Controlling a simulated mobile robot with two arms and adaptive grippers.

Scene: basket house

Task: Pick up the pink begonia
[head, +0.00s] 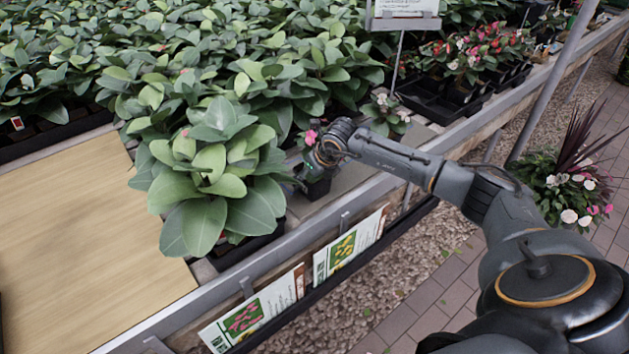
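A small plant with a pink bloom (310,137), which looks like the pink begonia, stands in a dark pot (317,188) near the front edge of the bench. My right arm reaches in from the right, and its gripper (314,166) is at this plant, just above or around the pot. The wrist and the large-leaved plant beside it hide most of the begonia and the fingers. I cannot tell whether the fingers are touching the pot or closed. My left gripper is not in view.
A large-leaved green plant (215,180) stands close on the left. A small pale-flowered plant (385,113) stands behind my wrist. Red-flowered plants in black trays (440,100) and a sign post (397,62) are farther back. The wooden board (75,240) at left is bare.

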